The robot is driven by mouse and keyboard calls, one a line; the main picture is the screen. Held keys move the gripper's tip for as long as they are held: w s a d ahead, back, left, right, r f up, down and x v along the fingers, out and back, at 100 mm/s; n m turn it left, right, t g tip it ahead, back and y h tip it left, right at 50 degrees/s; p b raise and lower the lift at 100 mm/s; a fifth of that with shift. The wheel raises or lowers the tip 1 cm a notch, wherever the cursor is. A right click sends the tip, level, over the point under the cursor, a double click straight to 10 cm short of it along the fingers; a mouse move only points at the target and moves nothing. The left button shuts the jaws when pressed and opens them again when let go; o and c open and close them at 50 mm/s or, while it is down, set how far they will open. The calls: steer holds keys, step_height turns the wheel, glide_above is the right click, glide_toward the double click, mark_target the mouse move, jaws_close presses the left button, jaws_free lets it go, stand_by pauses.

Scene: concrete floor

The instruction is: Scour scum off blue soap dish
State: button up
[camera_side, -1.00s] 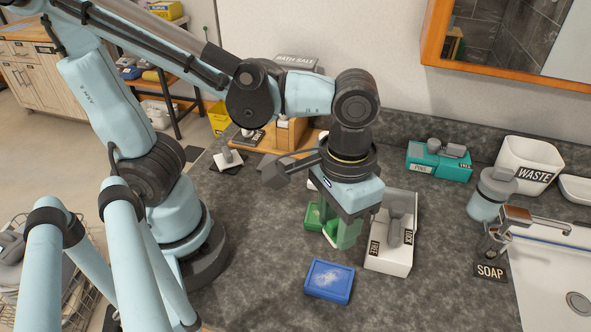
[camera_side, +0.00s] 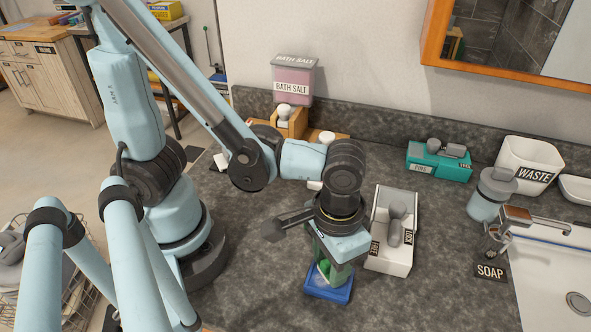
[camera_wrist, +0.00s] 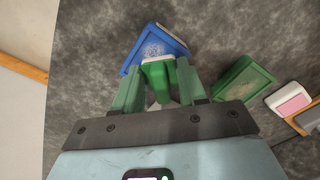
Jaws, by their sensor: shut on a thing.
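The blue soap dish (camera_side: 329,291) lies on the grey counter at the front middle. In the wrist view the blue soap dish (camera_wrist: 157,47) shows a whitish scum patch on its face. My gripper (camera_side: 333,272) is shut on a green scrubber (camera_wrist: 157,72), which is between the fingers in the wrist view (camera_wrist: 158,80). The scrubber is over the near part of the dish, and my fingers hide part of the dish in the side view. I cannot tell whether the scrubber touches it.
A green dish (camera_wrist: 243,83) and a pink-and-white dish (camera_wrist: 290,101) lie right of my gripper in the wrist view. A teal box (camera_side: 455,168), soap dispenser (camera_side: 489,196) and sink (camera_side: 545,285) are farther right.

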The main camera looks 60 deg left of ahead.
steer(key=shift+s+d, duration=0.6)
steer(key=shift+s+d+f, duration=0.15)
steer(key=shift+s+d, duration=0.65)
steer(key=shift+w+a+r, duration=0.25)
steer(key=shift+w+a, duration=0.65)
steer(key=shift+w+a+f, duration=0.25)
steer(key=shift+w+a, duration=0.8)
steer(key=shift+w, duration=0.2)
steer(key=shift+s+d+r, duration=0.15)
steer(key=shift+s+d, duration=2)
steer(key=shift+s, duration=0.15)
steer(key=shift+w+a, duration=0.95)
steer(key=shift+w, duration=0.05)
steer(key=shift+w+a, duration=1.05)
steer(key=shift+w+a+r, duration=0.1)
steer(key=shift+a+r, duration=0.05)
steer(key=shift+r, duration=0.45)
steer(key=shift+w+a+r, duration=0.1)
steer(key=shift+a+r, duration=0.05)
steer(key=shift+r, duration=3.3)
